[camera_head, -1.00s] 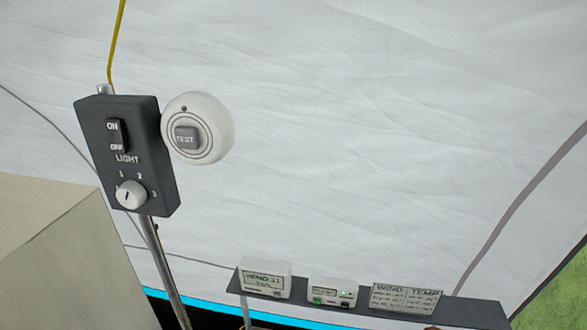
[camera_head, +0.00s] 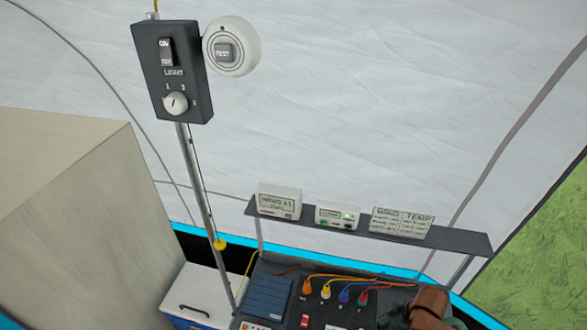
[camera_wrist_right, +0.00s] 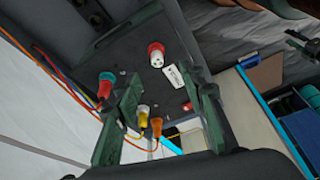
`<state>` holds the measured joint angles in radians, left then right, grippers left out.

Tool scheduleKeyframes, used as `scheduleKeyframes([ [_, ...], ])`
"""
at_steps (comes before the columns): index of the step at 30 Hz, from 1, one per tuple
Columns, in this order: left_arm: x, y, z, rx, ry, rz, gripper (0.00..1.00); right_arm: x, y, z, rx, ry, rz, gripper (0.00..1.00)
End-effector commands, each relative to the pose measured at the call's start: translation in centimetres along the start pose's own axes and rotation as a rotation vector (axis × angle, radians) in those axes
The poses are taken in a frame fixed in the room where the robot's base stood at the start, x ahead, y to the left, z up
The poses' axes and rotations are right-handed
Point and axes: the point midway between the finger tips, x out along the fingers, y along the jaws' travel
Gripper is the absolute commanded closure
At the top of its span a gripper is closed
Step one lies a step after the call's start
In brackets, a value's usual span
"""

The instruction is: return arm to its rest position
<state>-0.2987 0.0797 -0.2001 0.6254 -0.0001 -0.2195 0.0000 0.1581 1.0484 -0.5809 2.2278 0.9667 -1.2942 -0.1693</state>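My right gripper (camera_wrist_right: 163,92) is open in the right wrist view, its two dark green fingers apart with no object held between them. Beyond the fingers is a dark panel (camera_wrist_right: 130,68) with coloured plugs and a red-rimmed round part (camera_wrist_right: 156,55). In the head view a brown part, seemingly of my right arm (camera_head: 430,305), shows at the bottom right over the panel; the gripper itself is not clear there. My left gripper is not in the head view. A small dark shape at the right edge of the wrist view may be part of it.
A shelf (camera_head: 455,240) carries small devices and a wind/temp card (camera_head: 402,221). Below are a solar panel (camera_head: 265,295) and cabled plugs. A beige block (camera_head: 90,210) stands left.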

Motion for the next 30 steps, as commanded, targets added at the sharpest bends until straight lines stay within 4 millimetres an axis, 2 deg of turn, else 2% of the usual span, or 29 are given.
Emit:
scheduleKeyframes([
  [6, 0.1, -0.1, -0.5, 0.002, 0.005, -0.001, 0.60, 1.2, -2.1, -1.1, 0.043, 0.047, 0.018, 0.62],
  [12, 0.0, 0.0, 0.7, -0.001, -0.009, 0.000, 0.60, 2.0, -4.0, -1.8, 0.135, 0.099, 0.062, 0.62],
  [15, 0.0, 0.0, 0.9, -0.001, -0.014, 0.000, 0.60, 2.1, -5.0, -1.5, 0.230, 0.127, 0.101, 0.62],
  [20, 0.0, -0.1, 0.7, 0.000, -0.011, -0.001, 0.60, 1.4, -6.3, 1.7, 0.458, 0.134, 0.194, 0.62],
  [30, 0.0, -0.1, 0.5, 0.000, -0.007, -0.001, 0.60, -0.6, -9.4, 10.4, 0.829, 0.041, 0.332, 0.62],
])
